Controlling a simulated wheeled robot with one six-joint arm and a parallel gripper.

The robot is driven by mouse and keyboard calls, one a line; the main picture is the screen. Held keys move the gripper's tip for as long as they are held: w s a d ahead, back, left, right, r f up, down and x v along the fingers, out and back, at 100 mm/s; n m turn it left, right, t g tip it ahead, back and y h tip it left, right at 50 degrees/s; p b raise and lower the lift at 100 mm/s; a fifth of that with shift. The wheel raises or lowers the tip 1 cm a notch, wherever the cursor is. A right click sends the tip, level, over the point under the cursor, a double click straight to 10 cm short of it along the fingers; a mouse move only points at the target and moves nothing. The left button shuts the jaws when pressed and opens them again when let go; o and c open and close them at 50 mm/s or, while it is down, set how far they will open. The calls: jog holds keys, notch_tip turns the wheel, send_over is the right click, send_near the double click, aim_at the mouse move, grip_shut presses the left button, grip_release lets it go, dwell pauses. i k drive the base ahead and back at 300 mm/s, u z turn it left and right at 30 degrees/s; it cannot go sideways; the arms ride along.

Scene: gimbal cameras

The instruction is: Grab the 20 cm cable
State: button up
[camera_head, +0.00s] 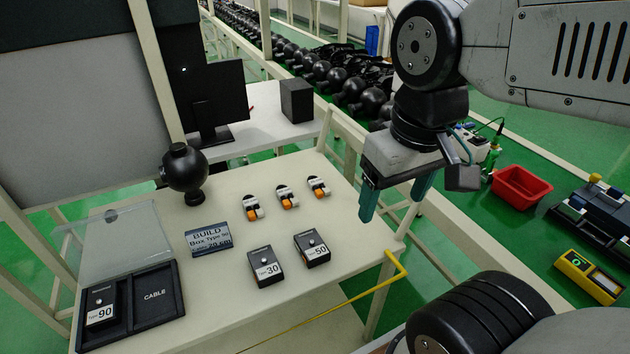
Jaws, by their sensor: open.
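Three small white, black and orange items stand in a slanting row on the white table (345,175): a left one (252,208), a middle one (287,197) and a right one (318,187). They look like coiled cables. Their length labels are too small to read, so I cannot tell which is 20 cm. My gripper (396,198) is open and empty, its teal fingers pointing down. In the picture it is to the right of the row, by the table's right edge, apart from the items.
A black case (155,320) with a clear open lid holds a Type 90 box (101,308); its CABLE compartment is empty. A BUILD sign (208,240), Type 30 box (266,268), Type 50 box (312,250) and black ball-shaped device (184,172) stand on the table.

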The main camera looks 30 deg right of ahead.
aim_at(314, 182)
jog(key=z, duration=0.05)
jog(key=k, duration=1)
jog(key=u, duration=2.2)
jog(key=i, duration=1.85)
jog(key=z, duration=3.9)
